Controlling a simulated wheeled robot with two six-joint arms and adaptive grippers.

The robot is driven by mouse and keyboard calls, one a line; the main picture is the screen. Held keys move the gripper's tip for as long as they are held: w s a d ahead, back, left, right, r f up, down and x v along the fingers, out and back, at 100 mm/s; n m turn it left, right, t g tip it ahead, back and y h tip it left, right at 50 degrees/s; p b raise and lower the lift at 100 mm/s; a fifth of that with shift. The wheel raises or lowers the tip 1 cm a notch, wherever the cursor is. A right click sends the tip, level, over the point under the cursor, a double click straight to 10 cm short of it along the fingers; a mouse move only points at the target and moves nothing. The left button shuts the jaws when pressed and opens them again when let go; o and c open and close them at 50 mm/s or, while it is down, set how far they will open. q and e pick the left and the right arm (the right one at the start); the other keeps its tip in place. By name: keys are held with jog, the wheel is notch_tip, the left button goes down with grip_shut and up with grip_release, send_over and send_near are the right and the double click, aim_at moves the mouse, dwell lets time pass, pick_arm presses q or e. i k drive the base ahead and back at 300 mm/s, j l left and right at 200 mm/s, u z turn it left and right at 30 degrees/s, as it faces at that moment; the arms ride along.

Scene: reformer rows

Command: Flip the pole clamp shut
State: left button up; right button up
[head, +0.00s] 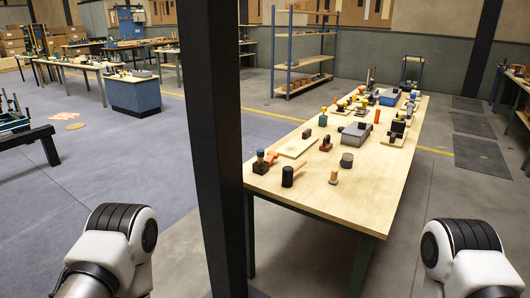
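I cannot make out a pole clamp for certain; the parts on the long wooden table (375,193) are small at this distance. At the table's near end are a dark block with a blue-topped knob and an orange piece (261,164), a dark cylinder with a brown bar (290,175), a small wooden peg (333,177) and a grey round part (347,160). A dark upright pole (214,150) stands close in front of me and hides part of the table's left side. White and black links of my two arms show at the lower left and lower right. Neither gripper is in view.
Several more parts and a grey box (356,134) crowd the table's far half. A blue shelf rack (303,55) stands behind, and a blue cabinet (134,94) at the left. Dark mats (481,157) lie on the right floor. The floor right of the table is open.

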aim_at(272, 155)
jog(key=i+j, duration=0.25)
jog(key=i, duration=0.2)
jog(key=i+j+z, duration=0.45)
jog(key=j, duration=0.4)
jog(key=i+j+z, duration=0.35)
jog(key=j+z, duration=0.15)
jog(key=j, duration=0.45)
jog(key=i+j+z, duration=0.1)
jog(key=j+z, duration=0.35)
jog(key=j, duration=0.55)
jog(key=j+z, duration=0.5)
jog(key=j, duration=0.6)
jog(key=j+z, duration=0.25)
jog(key=j, duration=0.2)
jog(key=k+j+z, duration=0.1)
jog(key=j+z, duration=0.15)
jog(key=j, duration=0.2)
jog(key=k+j+z, duration=0.1)
jog(key=j+z, duration=0.2)
jog(key=j, duration=0.15)
jog(key=k+j+z, duration=0.25)
jog(key=j, duration=0.2)
jog(key=i, duration=0.1)
